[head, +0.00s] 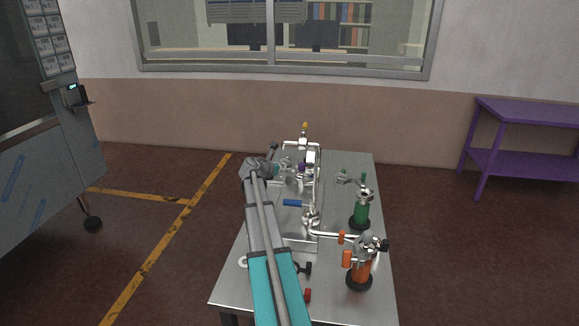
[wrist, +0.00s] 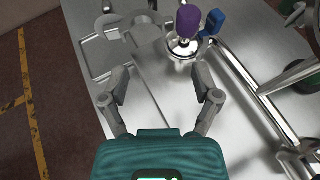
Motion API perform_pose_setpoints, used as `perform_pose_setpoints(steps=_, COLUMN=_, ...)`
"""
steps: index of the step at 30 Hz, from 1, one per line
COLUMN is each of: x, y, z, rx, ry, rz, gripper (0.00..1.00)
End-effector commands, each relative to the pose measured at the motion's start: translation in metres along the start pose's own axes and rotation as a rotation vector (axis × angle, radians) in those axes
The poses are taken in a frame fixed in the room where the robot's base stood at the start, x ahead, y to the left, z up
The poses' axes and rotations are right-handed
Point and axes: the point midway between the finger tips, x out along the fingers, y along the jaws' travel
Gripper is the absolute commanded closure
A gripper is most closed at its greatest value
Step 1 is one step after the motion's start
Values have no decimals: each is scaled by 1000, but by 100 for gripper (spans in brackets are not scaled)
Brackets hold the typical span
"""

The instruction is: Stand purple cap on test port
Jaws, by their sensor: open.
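The purple cap (wrist: 188,20) shows at the top of the wrist view, over a round silver fitting (wrist: 183,46). I cannot tell whether it rests on that fitting or which fitting is the test port. In the head view the cap (head: 301,168) is a small purple patch among the pipework, partly hidden. My gripper (wrist: 160,72) is open and empty, its two fingers spread apart, with the cap beyond the right finger. In the head view my gripper (head: 282,169) is just left of the cap, small and partly blended with the metal fittings.
A blue handle (wrist: 211,23) stands close right of the cap. A grey clamp-like bracket (wrist: 126,24) lies to its left. Silver pipes (head: 317,190) run along the steel table (head: 358,165). Green (head: 361,212) and orange (head: 359,270) canisters stand on the right side.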

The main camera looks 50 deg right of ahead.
Motion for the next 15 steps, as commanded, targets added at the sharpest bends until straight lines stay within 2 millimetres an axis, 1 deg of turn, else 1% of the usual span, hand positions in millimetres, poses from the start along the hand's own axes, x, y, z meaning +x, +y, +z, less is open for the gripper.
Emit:
perform_pose_setpoints(steps=1, x=-6, y=2, z=-8, rx=-1, ry=0, rz=2, gripper=20)
perform_pose_setpoints(steps=15, x=-52, y=17, z=-52, rx=1, ry=-2, rz=2, gripper=20)
